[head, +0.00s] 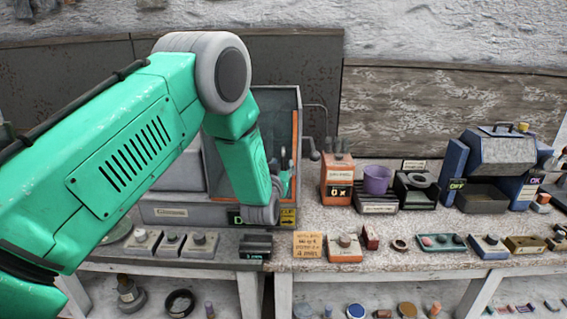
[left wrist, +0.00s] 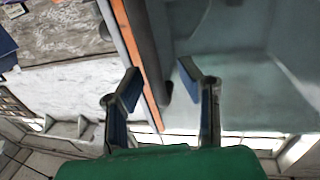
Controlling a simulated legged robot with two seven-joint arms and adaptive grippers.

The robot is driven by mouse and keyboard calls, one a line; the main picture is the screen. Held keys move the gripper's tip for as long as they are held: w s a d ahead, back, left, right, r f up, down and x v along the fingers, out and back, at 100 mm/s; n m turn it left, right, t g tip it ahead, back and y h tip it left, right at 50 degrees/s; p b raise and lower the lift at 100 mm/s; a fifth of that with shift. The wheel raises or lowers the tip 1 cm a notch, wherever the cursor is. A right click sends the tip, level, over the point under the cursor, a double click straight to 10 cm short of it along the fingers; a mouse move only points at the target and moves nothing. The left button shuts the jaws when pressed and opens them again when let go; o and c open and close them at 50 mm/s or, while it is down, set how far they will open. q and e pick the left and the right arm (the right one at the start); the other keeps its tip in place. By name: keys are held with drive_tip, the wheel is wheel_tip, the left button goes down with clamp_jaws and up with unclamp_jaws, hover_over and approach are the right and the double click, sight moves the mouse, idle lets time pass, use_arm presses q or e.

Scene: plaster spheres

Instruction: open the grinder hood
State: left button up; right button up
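A boxy grey machine (head: 183,214) stands at the left of the bench. Its upright clear panel has a grey frame and an orange edge (head: 296,150), which I take for the hood. My left arm covers much of it, and my left fingers are not clear in the head view. In the left wrist view my left gripper (left wrist: 160,80) is open, its two fingers apart. A dark grey bar (left wrist: 148,48) beside the orange edge reaches between the fingertips. I cannot tell whether they touch it. My right gripper is not in view.
Right of the machine stand an orange box (head: 338,178), a purple cup (head: 376,180) and a blue-framed machine with a grey cover (head: 500,152). Small blocks with knobs line the front edge. A shelf below holds several small items.

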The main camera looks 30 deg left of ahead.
use_arm(q)
drive_tip(key=shift+w+a+f, duration=0.1)
drive_tip(key=shift+w+a, duration=0.15)
drive_tip(key=shift+w, duration=0.15)
drive_tip(key=shift+d, duration=0.35)
clamp_jaws()
drive_tip(key=shift+a, duration=0.1)
drive_tip(key=shift+s+a, duration=0.15)
drive_tip(key=shift+a, duration=0.05)
drive_tip(key=s+a, duration=0.6)
drive_tip(key=a, duration=0.4)
drive_tip(key=s+a, duration=0.7)
drive_tip(key=a, duration=0.4)
drive_tip(key=shift+b, duration=0.3)
drive_tip(key=shift+f, duration=0.1)
